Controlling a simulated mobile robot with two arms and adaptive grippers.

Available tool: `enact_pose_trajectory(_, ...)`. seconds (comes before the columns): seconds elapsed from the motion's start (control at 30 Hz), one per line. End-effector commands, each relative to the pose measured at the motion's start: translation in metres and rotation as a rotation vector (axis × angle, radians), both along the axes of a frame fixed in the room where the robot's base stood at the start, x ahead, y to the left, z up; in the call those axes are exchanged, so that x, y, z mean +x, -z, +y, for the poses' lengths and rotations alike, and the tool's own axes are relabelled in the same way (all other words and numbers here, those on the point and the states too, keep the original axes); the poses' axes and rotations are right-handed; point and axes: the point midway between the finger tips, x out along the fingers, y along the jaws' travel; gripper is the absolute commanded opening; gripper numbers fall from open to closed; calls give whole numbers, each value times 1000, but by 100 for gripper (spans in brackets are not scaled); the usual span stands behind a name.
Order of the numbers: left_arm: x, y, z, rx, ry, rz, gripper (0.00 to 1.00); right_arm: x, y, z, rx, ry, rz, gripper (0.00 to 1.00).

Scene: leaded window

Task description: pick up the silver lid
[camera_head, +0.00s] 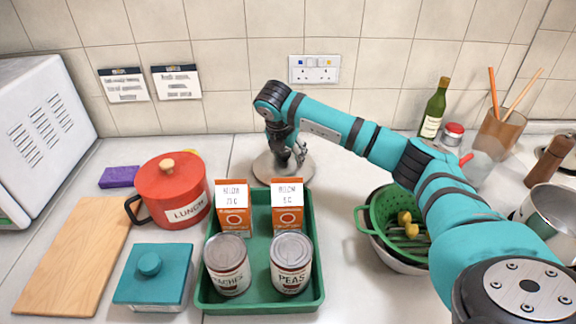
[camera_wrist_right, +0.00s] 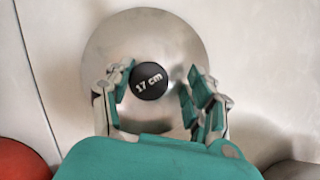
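The silver lid (camera_head: 264,171) lies flat on the counter near the back wall, behind the green tray. In the right wrist view the lid (camera_wrist_right: 145,38) is a round metal disc with a black knob (camera_wrist_right: 148,81) marked "17 cm". My right gripper (camera_head: 296,155) is over the lid, pointing down. In the wrist view the right gripper (camera_wrist_right: 160,90) is open, with one finger on each side of the knob. The left finger looks close to the knob, and a wider gap shows at the right. Contact is not clear. My left gripper is not in view.
A green tray (camera_head: 260,288) with orange cartons (camera_head: 287,205) and cans (camera_head: 228,263) stands in front of the lid. A red lunch pot (camera_head: 172,190) is at left. A green colander (camera_head: 376,222) is at right, below my right arm. Tiled wall and sockets (camera_head: 314,70) are close behind.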

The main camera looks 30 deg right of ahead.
Motion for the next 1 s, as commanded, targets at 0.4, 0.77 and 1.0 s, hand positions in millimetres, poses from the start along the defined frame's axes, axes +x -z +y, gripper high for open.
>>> enact_pose_trajectory(0.4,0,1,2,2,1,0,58,-1,4,1,2,-1,6,12)
enact_pose_trajectory(0.77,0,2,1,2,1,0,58,-2,1,1,3,0,9,5)
enact_pose_trajectory(1.0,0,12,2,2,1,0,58,0,-43,1,3,0,1,0)
